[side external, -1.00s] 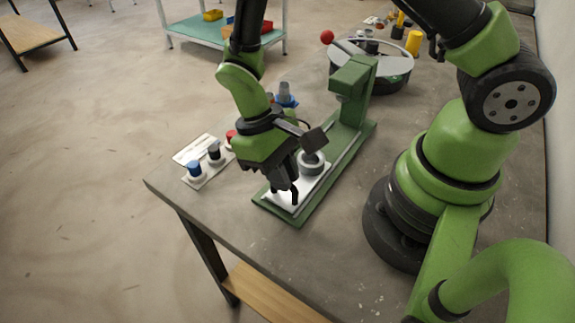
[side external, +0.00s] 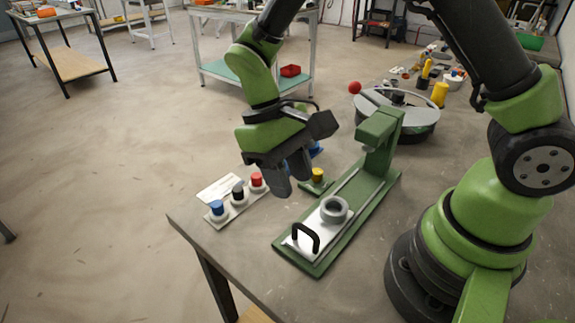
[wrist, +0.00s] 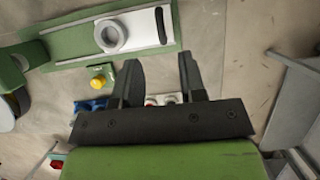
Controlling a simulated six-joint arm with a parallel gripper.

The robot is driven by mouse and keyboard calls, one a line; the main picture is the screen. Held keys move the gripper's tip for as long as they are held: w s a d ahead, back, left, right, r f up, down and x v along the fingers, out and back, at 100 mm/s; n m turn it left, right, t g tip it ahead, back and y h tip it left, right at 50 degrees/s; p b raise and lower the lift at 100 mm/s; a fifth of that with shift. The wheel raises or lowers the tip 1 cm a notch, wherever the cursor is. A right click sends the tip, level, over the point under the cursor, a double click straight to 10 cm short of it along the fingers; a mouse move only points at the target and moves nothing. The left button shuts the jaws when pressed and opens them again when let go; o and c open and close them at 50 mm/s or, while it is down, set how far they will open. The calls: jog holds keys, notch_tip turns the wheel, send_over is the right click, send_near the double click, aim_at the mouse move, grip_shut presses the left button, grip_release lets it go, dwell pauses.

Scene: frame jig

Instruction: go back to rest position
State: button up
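My gripper (side external: 288,178) is raised above the table, beside the green jig (side external: 365,215) on its left. In the wrist view my gripper (wrist: 160,62) shows two dark fingers set apart with nothing between them. The jig carries a white plate (side external: 300,240) with a black arched handle (side external: 305,233) at its near end and a grey ring (side external: 334,209) on it. The wrist view also shows the grey ring (wrist: 110,36) and the handle (wrist: 161,25), both clear of the fingers.
A button strip with blue (side external: 216,208), black (side external: 238,191) and red (side external: 257,180) buttons lies left of the jig. A yellow button (side external: 318,174) stands near the gripper. A round grey tray (side external: 410,120) is behind the jig. The table's front left corner is clear.

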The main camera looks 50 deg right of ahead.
jog(key=shift+v, duration=0.8)
jog(key=s+d+r+m+t+y, duration=0.1)
jog(key=s+d+r+m+t, duration=0.1)
jog(key=s+r+t, duration=0.3)
jog(key=s+d+r+m+t+y, duration=0.1)
jog(key=s+r+t, duration=0.4)
jog(key=r, duration=0.6)
jog(key=d+m+t, duration=0.1)
jog(key=d, duration=0.1)
jog(key=shift+s+d+t, duration=0.3)
jog(key=shift+s+d, duration=0.1)
